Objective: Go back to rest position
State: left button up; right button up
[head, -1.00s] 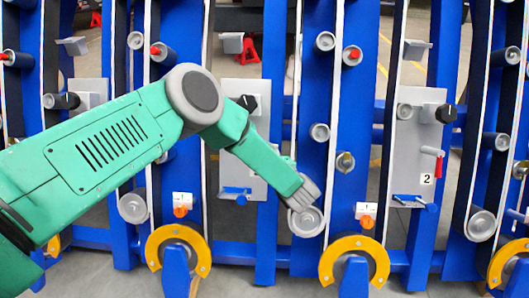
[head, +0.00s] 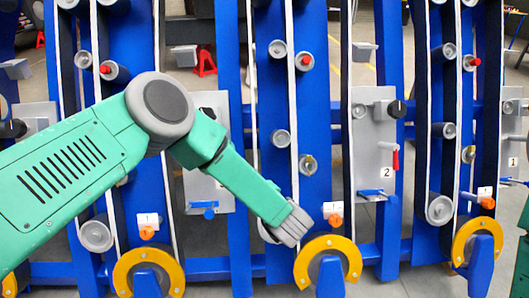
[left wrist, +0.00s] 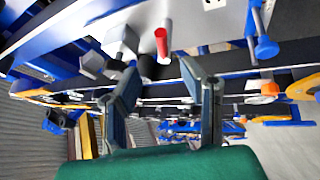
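My left arm comes in from the left in the head view, bent at a grey elbow joint. Its grey wrist end (head: 290,224) hangs in front of the blue chassis, beside a yellow half ring (head: 328,262). The fingers are hard to make out there. In the left wrist view my left gripper (left wrist: 167,88) has two dark fingers spread apart with nothing held between them. A red handle (left wrist: 161,42) and a black knob show beyond the fingertips. My right gripper is not in view; only a green part, likely of my right arm, shows at the right edge of the head view.
The blue chassis (head: 315,120) fills the head view with upright posts, rollers and belts. Grey panel 2 (head: 372,130) carries a black knob, a red handle and a blue lever. Panel 1 (head: 514,135) stands at the right. Grey floor shows between posts.

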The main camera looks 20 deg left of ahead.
pick_arm(q)
jog(key=s+f+m+g+h+p, duration=0.1)
jog(key=s+f+m+h+p, duration=0.25)
jog(key=s+m+h, duration=0.4)
jog(key=s+f+m+g+h+p, duration=0.25)
jog(key=s+m+h+p, duration=0.2)
jog(key=s+m, duration=0.5)
jog(key=s+a+r+m+g+p, duration=0.1)
jog(key=s+a+m+g+p, duration=0.1)
jog(key=s, duration=0.8)
jog(key=s+a+r+m+g+p, duration=0.1)
jog(key=s+a+m+g, duration=0.3)
jog(key=s, duration=0.7)
jog(key=shift+a+r+m+g+p, duration=0.4)
jog(key=shift+a+r, duration=0.1)
jog(key=shift+a, duration=0.3)
